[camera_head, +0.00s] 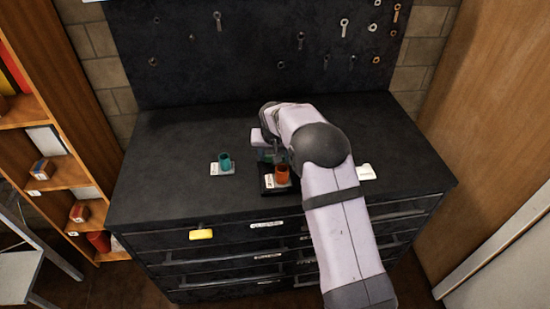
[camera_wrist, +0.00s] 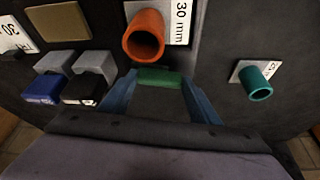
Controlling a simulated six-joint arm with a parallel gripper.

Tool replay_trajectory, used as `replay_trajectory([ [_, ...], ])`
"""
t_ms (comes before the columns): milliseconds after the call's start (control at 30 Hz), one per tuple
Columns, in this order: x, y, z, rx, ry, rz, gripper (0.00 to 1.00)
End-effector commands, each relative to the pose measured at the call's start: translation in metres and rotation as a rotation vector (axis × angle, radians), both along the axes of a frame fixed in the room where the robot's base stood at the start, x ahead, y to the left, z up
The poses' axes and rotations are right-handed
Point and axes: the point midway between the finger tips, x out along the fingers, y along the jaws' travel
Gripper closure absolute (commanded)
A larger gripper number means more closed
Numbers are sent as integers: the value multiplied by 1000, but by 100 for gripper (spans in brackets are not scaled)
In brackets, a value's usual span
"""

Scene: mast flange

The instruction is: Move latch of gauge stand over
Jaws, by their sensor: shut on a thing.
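An orange tube (camera_head: 282,174) stands on a small dark base with a white label at the middle of the dark bench top. In the wrist view the orange tube (camera_wrist: 143,36) stands open end up beside a label (camera_wrist: 181,22) reading 30 mm. My gripper (camera_wrist: 160,80) has its blue fingers on both sides of a green piece (camera_wrist: 159,77), which looks like the latch, just in front of the tube. The gripper is shut on this piece. In the head view my wrist partly hides the stand, and the fingers are hard to make out.
A teal tube (camera_head: 225,161) stands on a small white plate left of the orange one; it also shows in the wrist view (camera_wrist: 260,85). Blue (camera_wrist: 43,88) and black (camera_wrist: 84,88) blocks sit close by. The bench's left part is clear. A pegboard (camera_head: 250,50) rises behind.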

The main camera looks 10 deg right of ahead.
Motion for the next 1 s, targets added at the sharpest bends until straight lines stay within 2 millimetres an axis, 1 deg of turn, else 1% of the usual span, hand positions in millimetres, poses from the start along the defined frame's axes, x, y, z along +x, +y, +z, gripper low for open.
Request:
replay_trajectory([
  [33, 1, 1, -4, 0, -3, -35, 66],
  [167, 1, 3, -5, -1, -3, -151, 66],
  [700, 4, 5, 2, -2, -2, -666, 66],
  [1000, 5, 6, 4, -1, -3, -873, 66],
])
